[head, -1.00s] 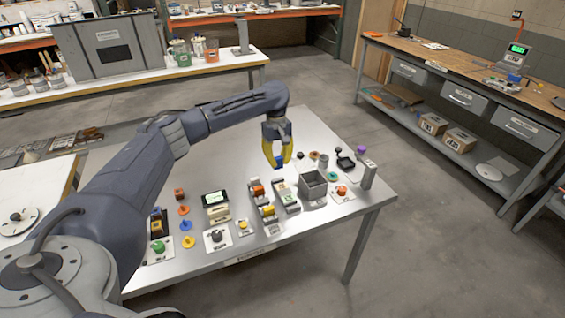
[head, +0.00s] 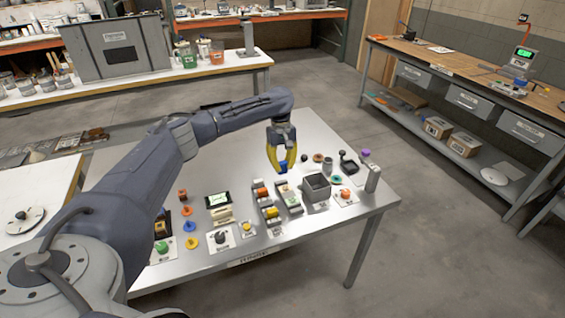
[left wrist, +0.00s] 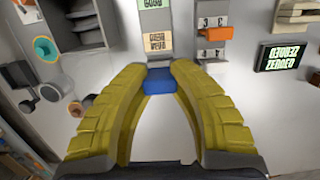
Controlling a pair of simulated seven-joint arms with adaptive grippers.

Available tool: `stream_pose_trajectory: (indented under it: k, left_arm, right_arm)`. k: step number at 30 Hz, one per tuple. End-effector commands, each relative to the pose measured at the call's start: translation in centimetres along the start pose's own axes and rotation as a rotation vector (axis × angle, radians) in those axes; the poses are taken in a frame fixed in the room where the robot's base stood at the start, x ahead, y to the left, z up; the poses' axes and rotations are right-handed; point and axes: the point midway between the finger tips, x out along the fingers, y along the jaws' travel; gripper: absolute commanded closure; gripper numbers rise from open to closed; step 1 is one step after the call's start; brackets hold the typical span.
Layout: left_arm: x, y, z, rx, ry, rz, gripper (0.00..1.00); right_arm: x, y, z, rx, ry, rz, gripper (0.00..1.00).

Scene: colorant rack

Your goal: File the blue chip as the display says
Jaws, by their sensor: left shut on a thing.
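My left gripper (head: 283,165) has yellow fingers and is shut on the blue chip (left wrist: 159,81), held above the table behind the racks. The chip also shows between the fingertips in the head view (head: 284,166). A rack with pale lettered labels (left wrist: 157,42) lies just beyond the chip in the left wrist view; I cannot read its labels surely. A second rack (left wrist: 211,52) beside it holds an orange chip (left wrist: 214,33). The dark display (left wrist: 290,57) shows two lines of pale text, upside down and not surely legible. It stands left of the racks in the head view (head: 217,200). My right gripper is not in view.
A grey open box (head: 316,187) stands right of the racks. A grey post (head: 373,179) is near the right table edge. Colored knobs and discs, such as a yellow one (head: 191,243), lie at the left. The back of the table (head: 226,150) is mostly clear.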

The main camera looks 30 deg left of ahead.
Motion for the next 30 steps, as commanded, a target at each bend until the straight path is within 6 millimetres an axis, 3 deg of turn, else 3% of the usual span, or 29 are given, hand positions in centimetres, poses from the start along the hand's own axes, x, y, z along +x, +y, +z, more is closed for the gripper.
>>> stream_pose_trajectory:
  k: [15,30]
  left_arm:
    - [3.2,0.1,-0.4,-0.001,-0.002,0.0,0.97]
    - [4.1,0.1,-0.6,0.0,0.0,0.0,0.97]
  right_arm:
    - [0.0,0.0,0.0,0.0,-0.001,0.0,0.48]
    - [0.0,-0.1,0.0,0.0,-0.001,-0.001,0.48]
